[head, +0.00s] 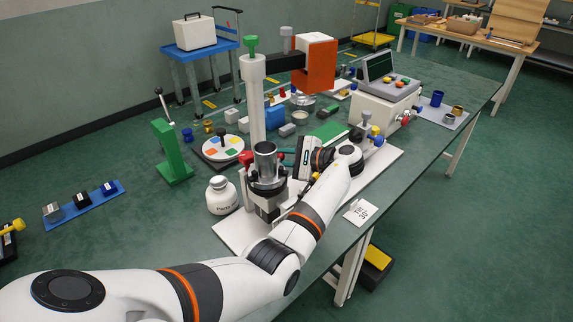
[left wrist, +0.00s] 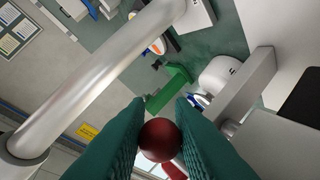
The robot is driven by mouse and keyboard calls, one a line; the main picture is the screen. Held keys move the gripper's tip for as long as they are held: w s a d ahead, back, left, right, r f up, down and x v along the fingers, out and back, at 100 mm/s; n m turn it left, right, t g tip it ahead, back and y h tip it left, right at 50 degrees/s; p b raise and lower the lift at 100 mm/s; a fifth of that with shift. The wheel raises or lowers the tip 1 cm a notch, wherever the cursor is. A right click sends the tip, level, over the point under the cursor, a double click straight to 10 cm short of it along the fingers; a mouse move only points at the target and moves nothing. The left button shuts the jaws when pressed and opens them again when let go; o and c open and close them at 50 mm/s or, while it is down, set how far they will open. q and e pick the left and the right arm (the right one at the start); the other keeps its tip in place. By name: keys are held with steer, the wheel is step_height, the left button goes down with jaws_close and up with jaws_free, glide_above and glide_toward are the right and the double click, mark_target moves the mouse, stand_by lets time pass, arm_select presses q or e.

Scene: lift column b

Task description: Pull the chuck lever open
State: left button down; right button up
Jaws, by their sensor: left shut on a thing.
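The chuck lever's dark red ball knob (left wrist: 160,140) sits between the two teal fingers of my left gripper (left wrist: 160,128), which are shut on it. A short bit of the lever shows below the knob in the left wrist view. In the head view my left gripper (head: 286,156) reaches in from the right toward the chuck, a dark fixture (head: 268,186) holding an upright silver cylinder (head: 265,158). The knob cannot be made out there. My right gripper is in neither view.
A tall white post (head: 252,100) stands just behind the chuck, with an orange box (head: 315,66) on its arm. A white bottle (head: 221,195) stands left of the chuck. A green stand with a lever (head: 170,152) is farther left. A tilt sign (head: 360,212) lies near the table's edge.

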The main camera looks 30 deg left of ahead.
arm_select(q)
steer(key=shift+s+a+r+n+g+b, duration=0.2)
steer(key=shift+a+n+g, duration=0.2)
steer(key=shift+g, duration=0.15)
steer(key=shift+s+a+r+n+g+b, duration=0.1)
steer(key=shift+a+n+g+b, duration=0.1)
steer(key=shift+a+n+g, duration=0.3)
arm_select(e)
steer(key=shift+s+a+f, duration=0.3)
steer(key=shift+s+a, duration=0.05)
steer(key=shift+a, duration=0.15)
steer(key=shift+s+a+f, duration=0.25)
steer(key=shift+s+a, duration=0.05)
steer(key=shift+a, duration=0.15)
arm_select(q)
steer(key=c, duration=1.5)
jaws_free()
steer(key=shift+d, duration=0.1)
steer(key=shift+o, duration=1.1)
steer(key=shift+s+r, duration=0.1)
steer(key=shift+s, duration=0.15)
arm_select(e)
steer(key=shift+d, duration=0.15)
